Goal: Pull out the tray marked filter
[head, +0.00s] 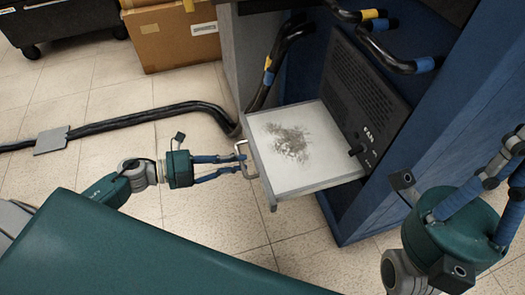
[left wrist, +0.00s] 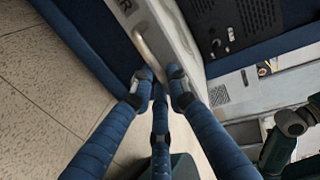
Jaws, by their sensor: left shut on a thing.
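A shallow tray (head: 312,180) with a pale top and a grey, dusty patch sticks out of the blue cabinet. Its front has a metal handle (head: 240,155). In the left wrist view, the tray's front edge (left wrist: 172,30) and handle (left wrist: 150,52) show; only the end of its label, an "R", is readable. My left gripper (head: 243,163) is shut on the handle; its fingers also show in the left wrist view (left wrist: 160,82). My right gripper (head: 490,205) is at the right edge, away from the tray; its fingertips are partly cut off.
A black panel marked FAN (head: 370,105) stands upright just behind the tray. Thick black hoses (head: 285,55) hang beside the cabinet (head: 345,215). A black cable (head: 150,117) crosses the tiled floor. A cardboard box (head: 175,35) stands at the back. Floor around the tray's front is mostly clear.

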